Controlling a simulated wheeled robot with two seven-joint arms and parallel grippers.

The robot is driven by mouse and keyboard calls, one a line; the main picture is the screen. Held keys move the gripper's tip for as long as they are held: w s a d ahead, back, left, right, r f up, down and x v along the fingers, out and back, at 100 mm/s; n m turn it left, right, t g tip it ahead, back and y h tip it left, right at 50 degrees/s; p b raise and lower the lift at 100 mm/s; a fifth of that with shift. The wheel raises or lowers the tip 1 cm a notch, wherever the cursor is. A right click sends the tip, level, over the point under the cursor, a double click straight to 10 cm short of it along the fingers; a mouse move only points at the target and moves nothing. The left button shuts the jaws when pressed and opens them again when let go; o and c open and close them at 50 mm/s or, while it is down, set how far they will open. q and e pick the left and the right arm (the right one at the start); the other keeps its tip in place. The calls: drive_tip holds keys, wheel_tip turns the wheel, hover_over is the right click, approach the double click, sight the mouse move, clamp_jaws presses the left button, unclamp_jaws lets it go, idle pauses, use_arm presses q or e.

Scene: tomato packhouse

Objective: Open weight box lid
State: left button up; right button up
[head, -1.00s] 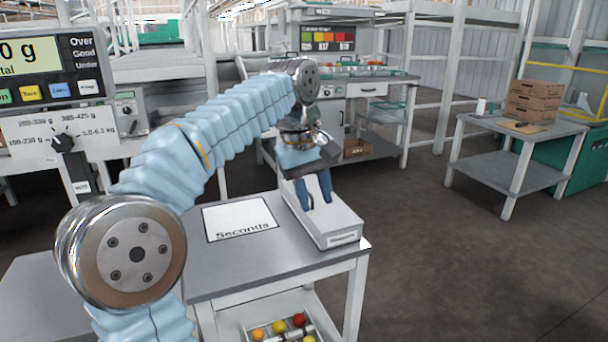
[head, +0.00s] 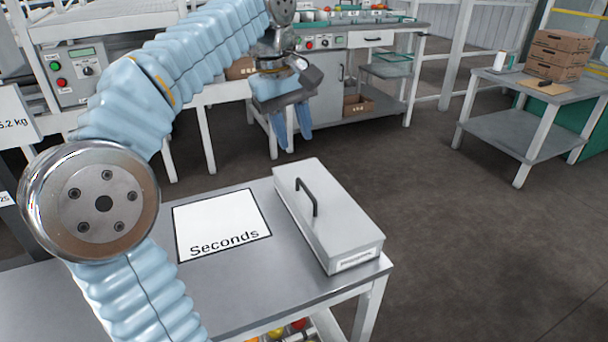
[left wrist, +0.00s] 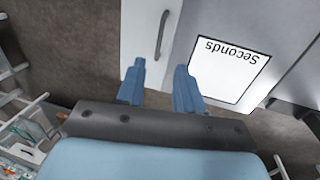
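The weight box (head: 345,225) is a long pale grey box at the right edge of the grey table. Its lid looks shut, and a dark bar handle (head: 313,196) stands on the lid's left side. The left wrist view also shows the box (left wrist: 140,22) and the handle (left wrist: 162,35). My left gripper (head: 292,140) is open and empty, with two blue fingers pointing down. It is raised clear of the box, appearing above its far end in the head view. In the left wrist view its fingertips (left wrist: 160,67) are apart, with nothing between them. My right gripper is not in view.
A white "Seconds" sheet (head: 222,224) lies left of the box on the table (head: 200,295). Behind stand a bench with controls (head: 330,42) and a control box (head: 75,72). A side table (head: 540,92) with brown cartons (head: 560,55) is at the right. Floor between is open.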

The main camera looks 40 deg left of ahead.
sight(307, 190)
use_arm(q)
drive_tip(key=f, duration=0.4)
drive_tip(key=w+f+b, duration=0.1)
drive_tip(key=f, duration=0.3)
drive_tip(key=w+d+f+b, duration=0.1)
drive_tip(key=f, duration=0.2)
drive_tip(key=shift+f, duration=0.4)
clamp_jaws()
idle(0.7)
